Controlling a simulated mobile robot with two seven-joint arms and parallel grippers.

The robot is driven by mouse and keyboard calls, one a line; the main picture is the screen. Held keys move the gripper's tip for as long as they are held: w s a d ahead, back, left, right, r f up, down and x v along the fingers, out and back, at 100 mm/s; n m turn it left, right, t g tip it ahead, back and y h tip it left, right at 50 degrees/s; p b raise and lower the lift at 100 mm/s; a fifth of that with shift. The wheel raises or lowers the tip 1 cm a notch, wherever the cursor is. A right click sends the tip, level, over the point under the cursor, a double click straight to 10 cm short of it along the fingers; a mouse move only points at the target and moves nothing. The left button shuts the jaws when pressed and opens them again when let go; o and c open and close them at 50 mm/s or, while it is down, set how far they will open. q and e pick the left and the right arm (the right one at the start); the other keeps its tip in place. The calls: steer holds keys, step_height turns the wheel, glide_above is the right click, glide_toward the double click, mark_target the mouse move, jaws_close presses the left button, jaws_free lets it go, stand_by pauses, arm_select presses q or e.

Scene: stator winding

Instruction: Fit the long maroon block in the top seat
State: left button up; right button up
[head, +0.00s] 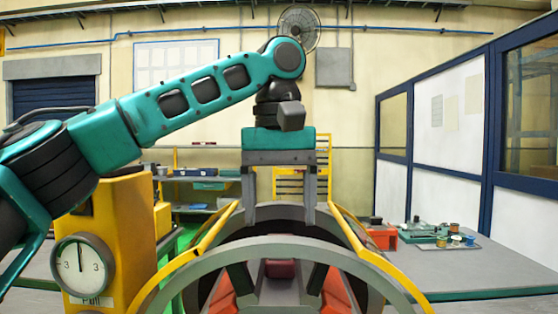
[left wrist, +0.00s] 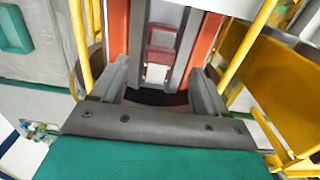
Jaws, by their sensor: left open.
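A maroon block (head: 280,268) shows low inside the grey stator ring (head: 262,245), between two orange pieces. In the left wrist view a maroon part (left wrist: 163,35) lies in a grey channel, with a pale patch at its near end. How long it is cannot be told. My left gripper (head: 280,214) points down above the ring, its two grey fingers wide apart with nothing between them. In the left wrist view the fingers (left wrist: 158,72) stand on either side of the channel, short of the maroon part. The top seat cannot be made out. My right gripper is not in view.
Yellow bars (head: 350,235) slope down on both sides of the ring, close to my gripper. A yellow post with a dial (head: 82,265) stands at left. A side table (head: 465,262) at right holds a green tool and spools, beside a red bin (head: 384,237).

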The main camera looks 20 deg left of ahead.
mark_target(279, 234)
arm_select(q)
step_height(279, 234, up, 8)
stand_by(0.5)
stand_by(0.8)
